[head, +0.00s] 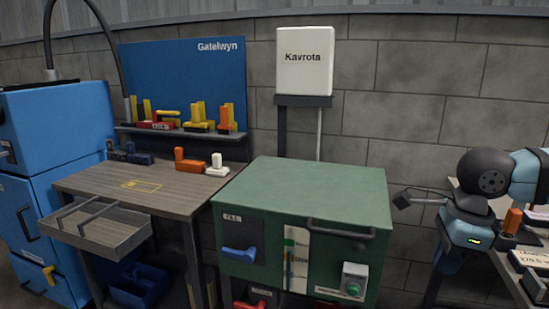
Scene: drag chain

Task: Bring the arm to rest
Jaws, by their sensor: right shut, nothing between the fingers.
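My right arm comes in at the right edge, black and teal, with a small green light on its wrist. Its gripper (403,199) points left, shut and empty, to the right of the green cabinet (315,185) and in front of the grey block wall. It looks apart from the cabinet, with nothing touching its fingertips. My left arm and left gripper are out of view.
A wooden workbench (110,190) with an open drawer (100,232) stands left, beside a blue cabinet (62,130). A shelf (180,132) holds yellow, red and orange parts. A side table (500,258) with an orange piece (512,220) lies near my right arm.

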